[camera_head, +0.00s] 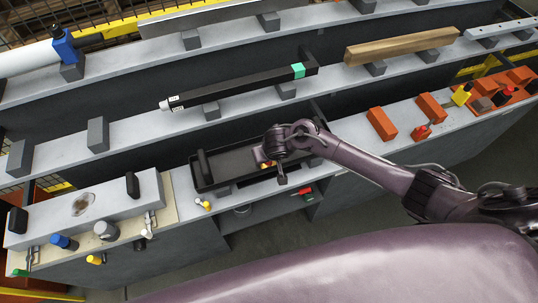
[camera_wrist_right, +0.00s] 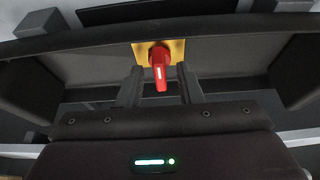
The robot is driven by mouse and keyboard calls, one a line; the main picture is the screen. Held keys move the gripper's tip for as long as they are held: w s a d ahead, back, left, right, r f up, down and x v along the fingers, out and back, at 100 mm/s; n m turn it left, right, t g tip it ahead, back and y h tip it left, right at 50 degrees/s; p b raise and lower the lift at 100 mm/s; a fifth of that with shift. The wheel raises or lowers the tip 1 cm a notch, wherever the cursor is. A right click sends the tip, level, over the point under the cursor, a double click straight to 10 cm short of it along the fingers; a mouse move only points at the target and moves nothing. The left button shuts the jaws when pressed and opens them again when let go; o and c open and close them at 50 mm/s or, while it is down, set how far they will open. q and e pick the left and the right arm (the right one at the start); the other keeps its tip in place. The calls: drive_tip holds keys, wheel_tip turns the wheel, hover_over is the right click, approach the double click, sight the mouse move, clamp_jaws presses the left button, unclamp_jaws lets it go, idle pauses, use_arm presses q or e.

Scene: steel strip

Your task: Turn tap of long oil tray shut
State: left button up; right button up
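The long oil tray (camera_head: 228,178) is a black open tray on the front steel counter. Its tap (camera_wrist_right: 159,62) has a red handle on a yellow square plate in the right wrist view. The handle points down in that picture, towards my palm. My right gripper (camera_wrist_right: 160,80) is open, with one dark finger on each side of the handle and a gap on both sides. In the head view my right gripper (camera_head: 268,164) is over the tray's right part, mostly hidden by its own wrist. My left gripper is not in view.
Orange blocks (camera_head: 382,124) and a red item (camera_head: 422,132) stand to the right on the counter. A black bar (camera_head: 240,88) lies on the shelf behind.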

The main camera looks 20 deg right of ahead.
drive_tip(key=shift+c, duration=0.3)
clamp_jaws()
